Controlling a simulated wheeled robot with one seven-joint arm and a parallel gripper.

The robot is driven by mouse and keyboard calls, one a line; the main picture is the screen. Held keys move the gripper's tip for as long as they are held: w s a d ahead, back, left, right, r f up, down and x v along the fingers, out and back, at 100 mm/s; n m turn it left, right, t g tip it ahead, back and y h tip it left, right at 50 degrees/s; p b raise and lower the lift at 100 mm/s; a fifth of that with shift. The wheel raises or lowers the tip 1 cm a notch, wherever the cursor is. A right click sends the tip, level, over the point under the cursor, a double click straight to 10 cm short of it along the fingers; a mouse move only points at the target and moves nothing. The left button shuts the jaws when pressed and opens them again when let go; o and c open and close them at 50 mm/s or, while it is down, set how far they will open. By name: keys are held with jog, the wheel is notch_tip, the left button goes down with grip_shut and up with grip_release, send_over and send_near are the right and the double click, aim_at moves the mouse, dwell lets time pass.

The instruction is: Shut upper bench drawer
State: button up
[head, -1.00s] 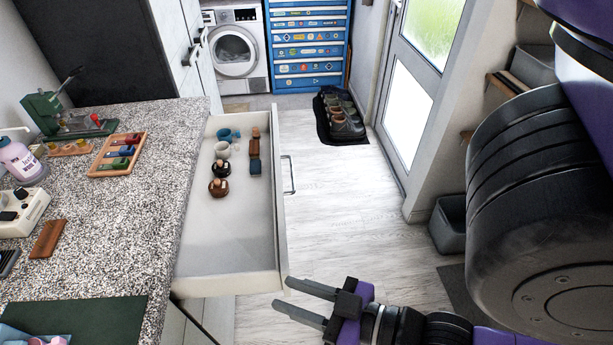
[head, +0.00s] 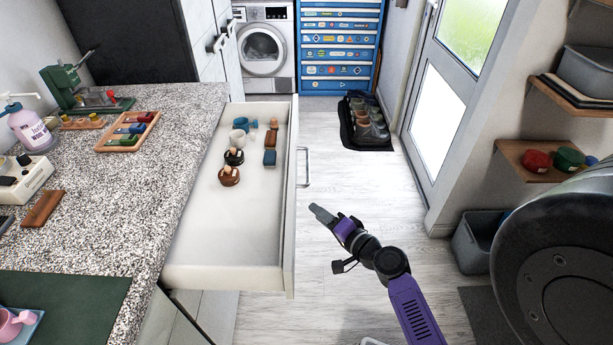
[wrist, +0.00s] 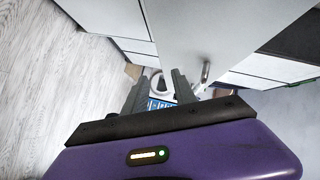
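The upper bench drawer (head: 225,250) is pulled well out from the bench in the head view. Its front panel (head: 290,225) faces right and carries a metal bar handle (head: 305,167). My gripper (head: 318,212) is outside the drawer, to the right of the front panel and nearer the camera than the handle. A gap shows between it and the panel. In the wrist view my gripper's fingers (wrist: 158,88) are apart with nothing between them. A pale panel with a handle (wrist: 206,72) shows ahead there.
Several stamps and small cups (head: 238,138) lie in the drawer. The speckled bench top (head: 150,210) is at left. Shoes on a black mat (head: 366,125), a door (head: 440,110) and a grey bin (head: 474,240) stand beyond or to the right. Pale floor between is clear.

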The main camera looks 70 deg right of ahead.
jog(key=w+d+r+m+t, duration=0.4)
jog(key=w+d+r, duration=0.2)
jog(key=w+d, duration=0.2)
jog(key=shift+w+d+t, duration=0.3)
jog(key=shift+d+t, duration=0.1)
jog(key=shift+d, duration=0.25)
jog(key=shift+r, duration=0.1)
grip_shut()
jog(key=shift+s+a+f, duration=0.1)
jog(key=shift+f, duration=0.2)
dwell(0.8)
